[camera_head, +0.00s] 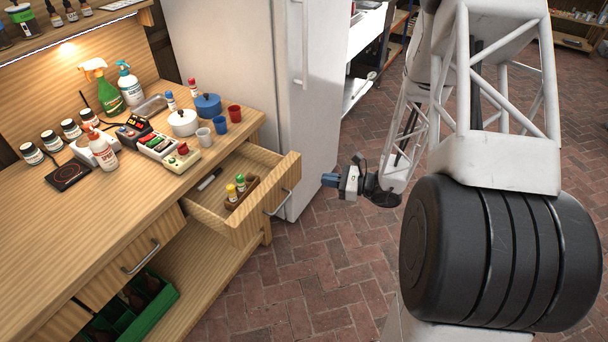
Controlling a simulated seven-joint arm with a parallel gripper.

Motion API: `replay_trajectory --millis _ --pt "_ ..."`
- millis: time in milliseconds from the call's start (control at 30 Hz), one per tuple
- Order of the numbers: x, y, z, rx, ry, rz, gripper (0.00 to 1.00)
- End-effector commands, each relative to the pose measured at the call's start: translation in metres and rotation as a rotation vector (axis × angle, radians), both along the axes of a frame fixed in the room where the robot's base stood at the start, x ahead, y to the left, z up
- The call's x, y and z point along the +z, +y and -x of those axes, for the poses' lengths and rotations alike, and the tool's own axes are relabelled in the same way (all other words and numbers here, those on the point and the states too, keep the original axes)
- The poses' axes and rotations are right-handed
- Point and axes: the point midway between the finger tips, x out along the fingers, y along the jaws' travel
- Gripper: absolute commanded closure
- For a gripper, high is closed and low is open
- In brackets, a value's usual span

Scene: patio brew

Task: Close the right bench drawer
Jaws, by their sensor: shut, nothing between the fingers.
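The right bench drawer (268,213) is pulled out from the wooden bench (110,205), with a metal bar handle (277,203) on its front. Inside it lie a small wooden tray (246,196) holding a yellow-capped and a green-capped bottle, and a dark marker-like item (209,179). My gripper (330,180) is shut and empty. In the picture it is to the right of the drawer front, apart from it, with its blue fingertips pointing left towards the drawer.
A white fridge (255,75) stands just behind the drawer. Pots, cups, bottles and devices crowd the bench top. Another drawer (135,262) with a handle sits to the left, above a green crate (150,308). Brick floor (300,270) is clear in front of the open drawer.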

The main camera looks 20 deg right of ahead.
Motion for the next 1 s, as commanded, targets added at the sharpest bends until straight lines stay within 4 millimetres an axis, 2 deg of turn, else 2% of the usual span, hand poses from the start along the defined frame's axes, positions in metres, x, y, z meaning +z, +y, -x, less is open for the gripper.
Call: replay_trajectory --millis 33,200,400,1000 --pt "-0.014 -0.008 -0.003 -0.039 0.015 -0.026 1.0" --pt "-0.047 -0.031 -0.011 -0.162 0.044 -0.094 1.0" --pt "-0.07 -0.048 -0.015 -0.248 0.062 -0.137 1.0" --pt "-0.075 -0.05 -0.017 -0.266 0.065 -0.146 1.0"
